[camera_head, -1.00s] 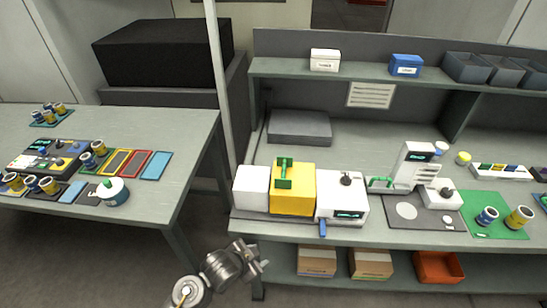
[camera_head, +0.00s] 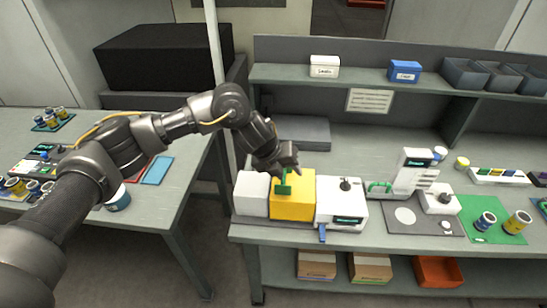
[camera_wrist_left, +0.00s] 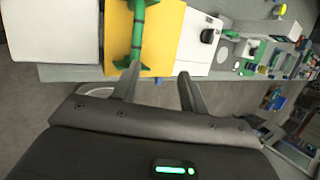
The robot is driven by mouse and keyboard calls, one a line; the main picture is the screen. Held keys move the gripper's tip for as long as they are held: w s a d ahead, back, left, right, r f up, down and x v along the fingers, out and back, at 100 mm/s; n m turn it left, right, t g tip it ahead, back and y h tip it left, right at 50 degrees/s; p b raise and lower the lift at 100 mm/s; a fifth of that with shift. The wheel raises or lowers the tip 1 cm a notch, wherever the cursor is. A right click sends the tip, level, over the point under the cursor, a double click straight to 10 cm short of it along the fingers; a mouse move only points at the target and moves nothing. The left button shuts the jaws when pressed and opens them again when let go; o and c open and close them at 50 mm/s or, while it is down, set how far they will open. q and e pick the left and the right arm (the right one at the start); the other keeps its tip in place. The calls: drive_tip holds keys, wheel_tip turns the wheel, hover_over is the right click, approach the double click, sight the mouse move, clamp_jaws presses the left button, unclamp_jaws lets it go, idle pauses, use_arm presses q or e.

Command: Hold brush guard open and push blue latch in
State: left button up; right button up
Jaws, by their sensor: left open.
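The yellow guard (camera_head: 303,198) is a box-like cover with a green handle (camera_head: 284,184) on it, in the middle of a white machine on the bench. It looks closed. The blue latch (camera_head: 322,233) sticks out at the front of the machine's white right part (camera_head: 335,211). My left gripper (camera_head: 285,168) is above and just behind the green handle in the head view. In the wrist view its two fingers (camera_wrist_left: 157,80) are apart and empty, with the yellow guard (camera_wrist_left: 168,35) and green handle (camera_wrist_left: 138,28) beyond them. I cannot tell whether a finger touches the handle. My right gripper is out of view.
A white block (camera_head: 251,194) adjoins the guard on the left. A grey box (camera_head: 302,133) lies behind. A white device with a green lever (camera_head: 380,187) stands to the right. A pole (camera_head: 213,60) rises left of the bench, near my left arm.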

use_arm(q)
drive_tip(key=w+a+r+y, duration=0.2)
drive_tip(key=a+r, duration=0.1)
drive_tip(key=a, duration=0.1)
drive_tip(key=shift+m, duration=0.3)
drive_tip(key=b+x, duration=0.2)
drive_tip(key=x, duration=0.1)
drive_tip(key=b+x, duration=0.2)
drive_tip(key=x, duration=0.1)
drive_tip(key=shift+s+d+f+b, duration=0.1)
drive_tip(key=shift+d+f+b, duration=0.15)
drive_tip(key=shift+f+b, duration=0.15)
drive_tip(key=shift+b+x, duration=0.95)
drive_tip(key=shift+x, duration=0.25)
drive_tip(key=shift+d+r, duration=0.1)
clamp_jaws()
